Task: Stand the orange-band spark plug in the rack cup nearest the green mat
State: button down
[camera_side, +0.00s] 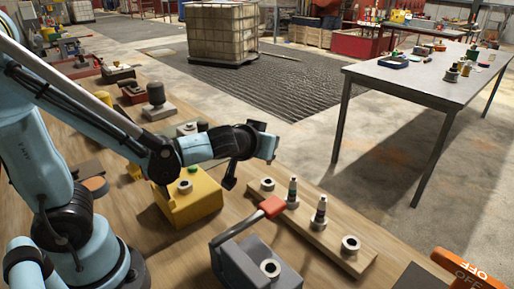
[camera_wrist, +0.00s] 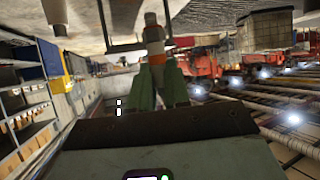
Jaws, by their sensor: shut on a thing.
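The orange-band spark plug (camera_wrist: 154,42) shows in the wrist view, pinched between the green fingers of my gripper (camera_wrist: 157,80). In the side view my gripper (camera_side: 268,145) is level, pointing right, above the back end of the wooden rack (camera_side: 312,228); the plug cannot be made out there. The rack's back cup (camera_side: 267,184) and front cup (camera_side: 350,243) look empty. Two plugs stand upright in the middle cups: one with a greenish band (camera_side: 292,190) and another (camera_side: 320,212) whose band is unclear.
A yellow block (camera_side: 190,204) with a round socket stands left of the rack. A grey block (camera_side: 255,265) with a red-handled lever (camera_side: 270,207) stands close to the rack's near side. An orange OFF-marked part (camera_side: 465,268) is at the bottom right corner.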

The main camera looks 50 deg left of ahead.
jog(key=shift+f, duration=3.25)
jog(key=shift+f, duration=0.1)
jog(key=c, duration=1)
grip_release()
jog(key=shift+s, duration=0.15)
jog(key=s+d+r+m+g+h, duration=0.1)
jog(key=s+r+m+g+h, duration=0.3)
jog(key=s, duration=0.7)
jog(key=shift+s+r+m+h, duration=0.3)
jog(key=shift+r, duration=1)
